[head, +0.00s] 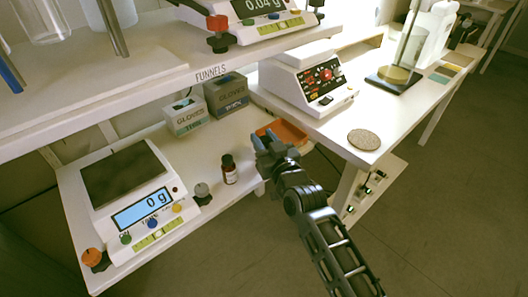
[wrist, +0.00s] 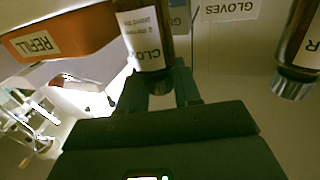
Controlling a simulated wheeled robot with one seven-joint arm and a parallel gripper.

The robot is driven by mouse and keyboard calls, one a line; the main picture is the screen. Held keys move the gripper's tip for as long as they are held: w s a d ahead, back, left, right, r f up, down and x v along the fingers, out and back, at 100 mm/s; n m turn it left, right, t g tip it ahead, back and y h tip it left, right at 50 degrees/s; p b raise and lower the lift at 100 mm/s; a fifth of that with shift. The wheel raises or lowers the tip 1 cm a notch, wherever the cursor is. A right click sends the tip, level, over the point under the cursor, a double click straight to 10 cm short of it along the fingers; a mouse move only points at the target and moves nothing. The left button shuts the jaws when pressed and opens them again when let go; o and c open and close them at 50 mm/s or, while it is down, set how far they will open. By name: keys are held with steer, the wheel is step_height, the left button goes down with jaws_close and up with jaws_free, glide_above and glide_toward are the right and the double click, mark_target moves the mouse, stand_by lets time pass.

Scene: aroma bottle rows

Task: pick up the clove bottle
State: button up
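The clove bottle shows in the wrist view as brown glass with a white label (wrist: 143,38) reading "CLO", cap end low in that picture. My gripper (wrist: 162,85) has its fingers apart on either side of the cap and neck. I cannot see a clear squeeze on the bottle, and part of one finger is hidden behind it. In the head view my gripper (head: 268,142) is in front of the orange tray at the right end of the lower shelf, and the clove bottle is hidden there.
Another brown bottle (head: 229,169) stands left of my gripper; it also shows in the wrist view (wrist: 303,42). The orange tray (head: 288,131) labelled "REFILL" (wrist: 60,32) is close by. Glove boxes (head: 227,95) stand behind, a scale (head: 130,185) at left. The upper shelf (head: 150,60) overhangs.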

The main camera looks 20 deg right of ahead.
steer(key=c, duration=0.4)
steer(key=shift+r, duration=0.1)
